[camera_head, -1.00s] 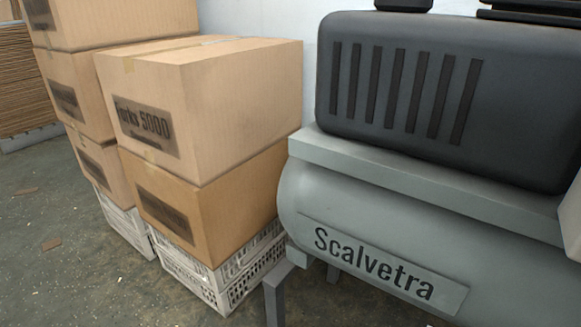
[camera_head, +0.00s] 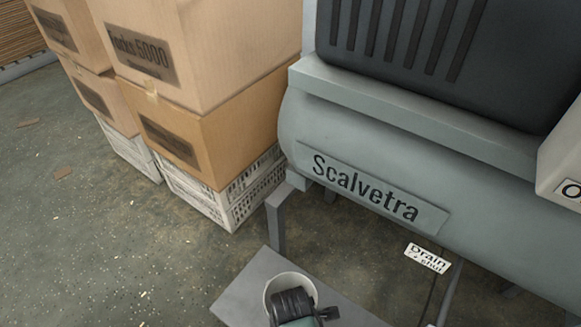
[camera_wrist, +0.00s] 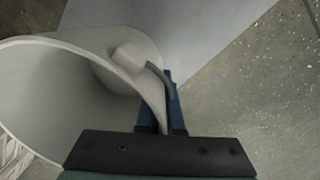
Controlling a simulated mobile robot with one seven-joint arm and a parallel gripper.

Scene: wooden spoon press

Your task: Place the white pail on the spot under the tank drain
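The white pail (camera_head: 268,292) is at the bottom of the head view, partly hidden by my gripper (camera_head: 296,300). In the wrist view the pail (camera_wrist: 60,95) lies to the left with its mouth open, and its wall runs between the dark blue fingers of my gripper (camera_wrist: 164,112). The fingers are shut on that wall. The grey tank (camera_head: 400,165), marked Scalvetra, is at the right. A white drain tag (camera_head: 427,258) shows below it. I cannot make out the marked spot under the drain.
A flat grey slab (camera_head: 240,297) lies below and around the pail; I cannot tell whether they touch. A grey tank leg (camera_head: 277,218) stands behind it. Stacked cardboard boxes (camera_head: 205,115) on white crates (camera_head: 225,205) stand at the left. The floor (camera_head: 100,250) at lower left is clear.

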